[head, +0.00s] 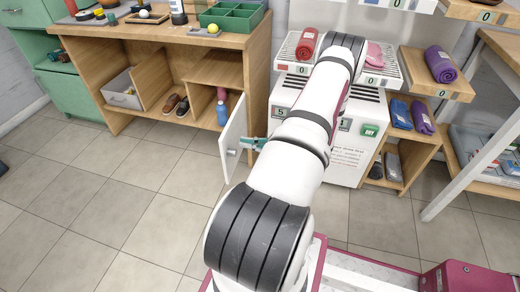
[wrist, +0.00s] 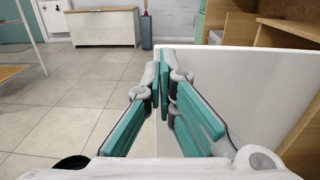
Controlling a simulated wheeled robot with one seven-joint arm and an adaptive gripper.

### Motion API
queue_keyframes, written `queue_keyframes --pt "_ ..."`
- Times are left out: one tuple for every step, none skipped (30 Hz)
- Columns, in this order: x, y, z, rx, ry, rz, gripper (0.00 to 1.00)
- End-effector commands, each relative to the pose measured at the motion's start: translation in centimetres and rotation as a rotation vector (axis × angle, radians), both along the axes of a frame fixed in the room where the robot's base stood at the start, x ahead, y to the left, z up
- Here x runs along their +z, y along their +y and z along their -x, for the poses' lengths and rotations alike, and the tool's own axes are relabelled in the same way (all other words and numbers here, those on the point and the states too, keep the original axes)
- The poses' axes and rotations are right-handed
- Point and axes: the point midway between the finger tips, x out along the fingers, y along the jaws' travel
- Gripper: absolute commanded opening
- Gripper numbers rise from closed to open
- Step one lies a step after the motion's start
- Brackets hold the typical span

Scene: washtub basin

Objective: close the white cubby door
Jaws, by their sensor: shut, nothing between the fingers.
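The white cubby door (head: 234,130) stands open, swung out into the room from the right end of the wooden cubby unit (head: 180,72). A small light handle (head: 231,153) shows on its face. In the wrist view the door (wrist: 245,95) is a wide white panel filling the right side. My gripper (head: 246,142) has teal fingers and is beside the door. Its fingers (wrist: 163,72) are shut and empty, overlapping the door's left edge in the wrist view. I cannot tell whether they touch it. My arm hides part of the scene right of the door.
Shoes (head: 177,105) and a blue bottle (head: 222,112) stand in the open compartments, with a grey bin (head: 122,90) at left. A white cabinet (head: 350,140) stands close on the right. The tiled floor (head: 110,190) left of the door is clear.

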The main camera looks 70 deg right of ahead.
Motion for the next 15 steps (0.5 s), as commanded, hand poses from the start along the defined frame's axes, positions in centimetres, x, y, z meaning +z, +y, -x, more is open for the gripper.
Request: queue_keyframes --pt "-0.2 0.2 -1.1 0.003 0.0 0.001 0.0" --pt "-0.2 0.2 -1.6 0.003 0.0 0.0 0.0" --pt "-0.2 0.4 -2.3 0.003 0.0 -0.001 0.0" --pt "-0.2 0.4 -2.8 0.002 0.0 0.0 0.0" --pt "-0.2 0.4 -3.3 0.003 0.0 0.001 0.0" --pt "-0.2 0.5 -3.8 0.003 0.0 0.001 0.0" --pt "-0.2 0.5 -4.1 0.002 0.001 0.001 0.0" --pt "-0.2 0.5 -4.5 0.001 0.001 0.001 0.0" --pt "-0.2 0.6 -4.8 0.001 0.001 0.0 0.0" --pt "-0.2 0.7 -5.1 0.002 0.001 0.0 0.0" --pt "-0.1 0.7 -5.3 0.002 0.001 0.0 0.0" --pt "-0.1 0.7 -5.5 0.002 0.001 0.0 0.0" --pt "-0.1 0.7 -5.6 0.001 0.001 0.0 0.0" --pt "-0.1 0.7 -5.7 0.001 0.001 0.001 0.0" --pt "0.0 0.7 -5.8 0.0 0.001 0.001 0.0"
